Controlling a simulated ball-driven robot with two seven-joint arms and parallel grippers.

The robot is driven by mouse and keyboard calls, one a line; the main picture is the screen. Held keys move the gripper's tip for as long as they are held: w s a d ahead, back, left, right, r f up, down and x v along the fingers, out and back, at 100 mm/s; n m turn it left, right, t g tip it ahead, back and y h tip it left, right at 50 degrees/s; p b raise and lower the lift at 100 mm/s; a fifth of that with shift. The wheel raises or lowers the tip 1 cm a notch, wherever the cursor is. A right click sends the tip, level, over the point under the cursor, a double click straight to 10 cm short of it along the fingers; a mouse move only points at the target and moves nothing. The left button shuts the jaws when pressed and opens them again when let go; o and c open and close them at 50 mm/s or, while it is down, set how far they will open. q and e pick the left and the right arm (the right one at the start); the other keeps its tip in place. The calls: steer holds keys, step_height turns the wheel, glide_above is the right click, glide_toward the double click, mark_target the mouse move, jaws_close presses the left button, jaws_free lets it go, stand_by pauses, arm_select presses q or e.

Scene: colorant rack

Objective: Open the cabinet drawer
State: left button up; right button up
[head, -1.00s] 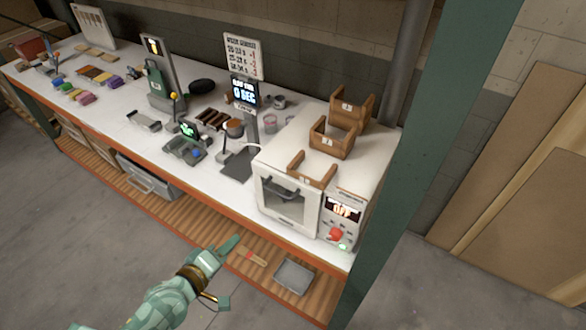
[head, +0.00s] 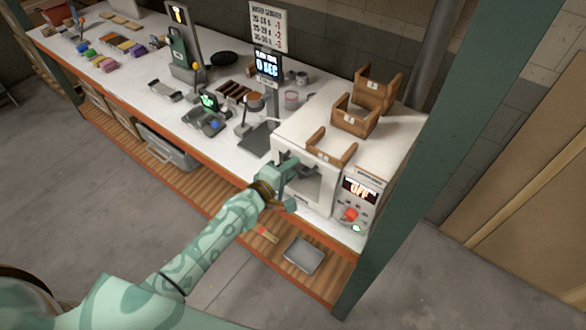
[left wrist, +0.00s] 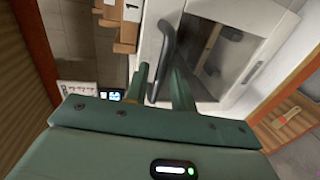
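A white box-shaped cabinet (head: 318,197) with a windowed front and a dark bar handle stands at the right end of the workbench. It also shows in the left wrist view (left wrist: 232,55), with its handle (left wrist: 166,45) running down between my fingers. My left gripper (head: 292,165) is at the upper left of the cabinet's front. In the left wrist view, my left gripper (left wrist: 162,72) is open, with one finger on each side of the handle. I cannot tell whether the fingers touch it. The front looks closed. My right gripper is not in view.
A control panel (head: 354,207) reading OFF with a red knob adjoins the cabinet. Wooden trays (head: 331,148) sit on top. A scale (head: 205,120) and other tools stand farther left. A grey tray (head: 304,255) lies on the lower shelf. A green post (head: 425,155) rises at right.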

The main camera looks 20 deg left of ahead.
arm_select(q)
steer(key=shift+w+d+f, duration=0.1)
steer(key=shift+w+d, duration=0.15)
steer(key=shift+w, duration=0.3)
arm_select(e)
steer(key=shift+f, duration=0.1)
arm_select(q)
steer(key=shift+c, duration=0.4)
steer(key=shift+s, duration=0.1)
jaws_close()
